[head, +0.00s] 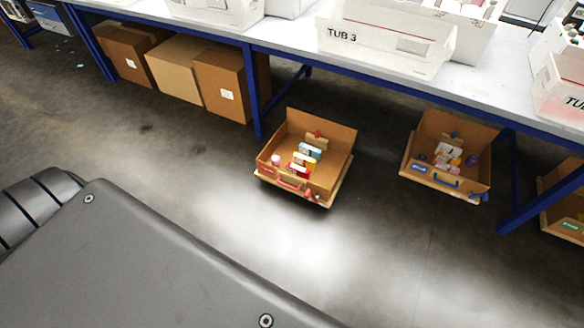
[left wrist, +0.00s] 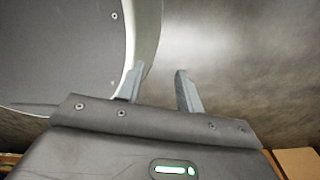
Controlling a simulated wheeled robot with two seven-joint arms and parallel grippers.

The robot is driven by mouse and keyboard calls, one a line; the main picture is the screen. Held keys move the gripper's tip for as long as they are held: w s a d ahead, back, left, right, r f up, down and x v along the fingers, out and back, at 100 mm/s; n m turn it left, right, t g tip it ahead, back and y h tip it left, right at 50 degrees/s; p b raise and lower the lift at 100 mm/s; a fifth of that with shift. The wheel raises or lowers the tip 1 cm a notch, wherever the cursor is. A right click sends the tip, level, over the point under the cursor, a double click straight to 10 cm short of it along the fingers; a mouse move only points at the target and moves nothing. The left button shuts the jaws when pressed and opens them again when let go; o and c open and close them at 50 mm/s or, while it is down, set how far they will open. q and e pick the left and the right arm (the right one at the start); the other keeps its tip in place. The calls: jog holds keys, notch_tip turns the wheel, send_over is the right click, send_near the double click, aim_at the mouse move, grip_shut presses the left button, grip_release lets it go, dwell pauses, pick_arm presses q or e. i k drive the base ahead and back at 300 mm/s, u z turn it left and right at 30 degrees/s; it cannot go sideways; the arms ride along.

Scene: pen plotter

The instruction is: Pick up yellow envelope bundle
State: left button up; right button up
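A small yellow item (head: 308,158) shows among blue, white and red things in an open cardboard box on the floor; it is too small to tell whether it is the yellow envelope bundle. No other clear yellow bundle shows. My left gripper (left wrist: 159,80) is in the left wrist view, its two grey fingers apart with nothing between them. It does not show in the head view, and no box contents appear near its fingers. My right gripper is in neither view.
The cardboard box (head: 333,173) sits before a blue-legged table (head: 300,42) bearing white tubs, one marked TUB 3 (head: 380,42). Another box (head: 470,190) of small things stands to its right. Closed brown cartons (head: 222,85) stand under the table at left. The central floor is clear.

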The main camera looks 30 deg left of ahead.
aim_at(305, 162)
jog(key=u, duration=1.45)
jog(key=i, duration=1)
jog(key=z, duration=0.9)
